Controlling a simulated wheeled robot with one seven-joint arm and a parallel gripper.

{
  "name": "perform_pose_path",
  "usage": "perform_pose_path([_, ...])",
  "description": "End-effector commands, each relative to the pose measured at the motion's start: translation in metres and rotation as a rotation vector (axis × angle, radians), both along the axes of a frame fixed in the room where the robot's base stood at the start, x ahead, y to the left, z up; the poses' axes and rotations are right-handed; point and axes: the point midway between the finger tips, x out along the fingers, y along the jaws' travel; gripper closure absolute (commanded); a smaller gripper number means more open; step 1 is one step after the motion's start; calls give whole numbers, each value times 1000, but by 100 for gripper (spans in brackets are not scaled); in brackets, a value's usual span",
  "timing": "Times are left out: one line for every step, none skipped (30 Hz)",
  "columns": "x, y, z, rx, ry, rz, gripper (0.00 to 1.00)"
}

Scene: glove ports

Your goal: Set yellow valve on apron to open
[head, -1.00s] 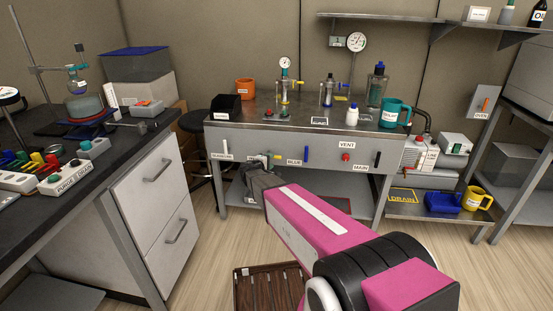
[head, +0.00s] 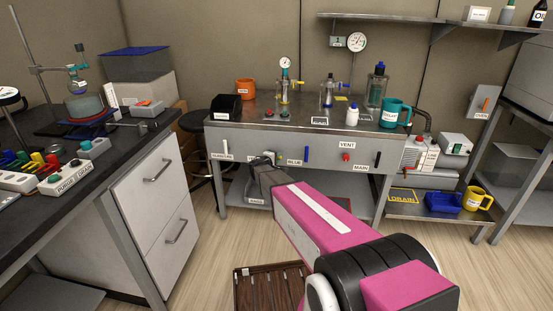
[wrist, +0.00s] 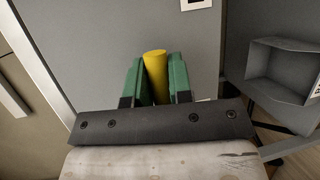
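The yellow valve's handle (wrist: 156,78) is a round yellow bar in the wrist view, standing out from a grey panel. My gripper (wrist: 157,80) has its two green fingers on either side of the bar, close against it with no clear gap. In the head view my gripper (head: 268,160) is at the left part of the bench's grey apron (head: 325,145), left of the blue handle (head: 306,154). There my gripper mostly hides the yellow valve, so its handle angle and label cannot be read.
A red knob (head: 346,157) under a VENT label and a black handle (head: 377,158) near MAIN are farther right on the apron. A black stool (head: 195,122) stands left of the bench. A slatted brown crate (head: 268,287) lies on the floor below my arm.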

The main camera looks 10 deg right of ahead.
Motion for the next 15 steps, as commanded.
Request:
perform_pose_path([0,0,0,1,0,0,100])
perform_pose_path([0,0,0,1,1,0,100])
perform_pose_path([0,0,0,0,0,0,100])
perform_pose_path([0,0,0,-1,1,-1,100])
perform_pose_path([0,0,0,-3,1,0,100])
perform_pose_path([0,0,0,-8,2,0,100])
perform_pose_path([0,0,0,-13,4,0,100])
perform_pose_path([0,0,1,-19,6,0,100])
perform_pose_path([0,0,1,-28,9,-1,100])
perform_pose_path([0,0,2,-37,13,-1,100])
perform_pose_path([0,0,2,-47,16,-1,100])
perform_pose_path([0,0,3,-64,21,-1,100])
perform_pose_path([0,0,4,-80,26,-1,100])
perform_pose_path([0,0,5,-95,32,0,100])
perform_pose_path([0,0,6,-120,39,0,100])
